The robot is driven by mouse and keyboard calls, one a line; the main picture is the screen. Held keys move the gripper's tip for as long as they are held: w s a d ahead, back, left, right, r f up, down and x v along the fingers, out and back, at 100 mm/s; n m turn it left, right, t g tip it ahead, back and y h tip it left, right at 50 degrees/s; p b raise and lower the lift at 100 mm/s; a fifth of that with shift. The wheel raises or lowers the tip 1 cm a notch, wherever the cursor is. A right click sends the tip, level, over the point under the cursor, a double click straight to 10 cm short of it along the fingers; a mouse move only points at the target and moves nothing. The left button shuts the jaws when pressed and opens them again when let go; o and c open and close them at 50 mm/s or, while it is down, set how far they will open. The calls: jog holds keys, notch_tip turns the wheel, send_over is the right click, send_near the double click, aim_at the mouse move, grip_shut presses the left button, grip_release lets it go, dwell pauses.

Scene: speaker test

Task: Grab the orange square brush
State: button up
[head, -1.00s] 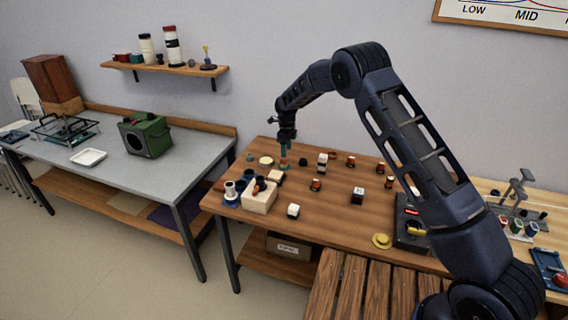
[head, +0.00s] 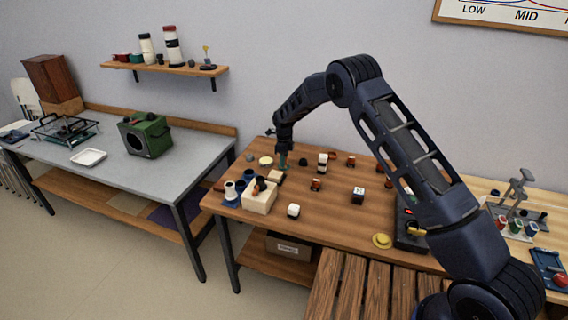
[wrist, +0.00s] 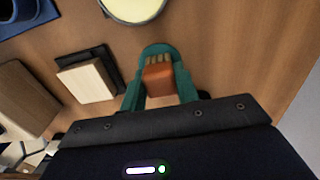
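In the wrist view, the orange square brush (wrist: 159,80) sits between the two teal fingers of my gripper (wrist: 158,52). A row of pale bristles shows at its far end, close to the fingertips. The fingers stand close along both sides of the brush. I cannot tell whether they press on it. In the head view, my gripper (head: 283,162) points down at the far left part of the wooden table (head: 330,208). The brush cannot be made out there.
A round cream-lidded item (wrist: 134,6) and a pale block on a dark base (wrist: 87,80) lie close to my gripper. A wooden block holder (head: 259,200) stands nearer the front. Several small items stand to the right. The table's front middle is mostly clear.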

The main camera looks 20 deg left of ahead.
jog(key=c, duration=0.3)
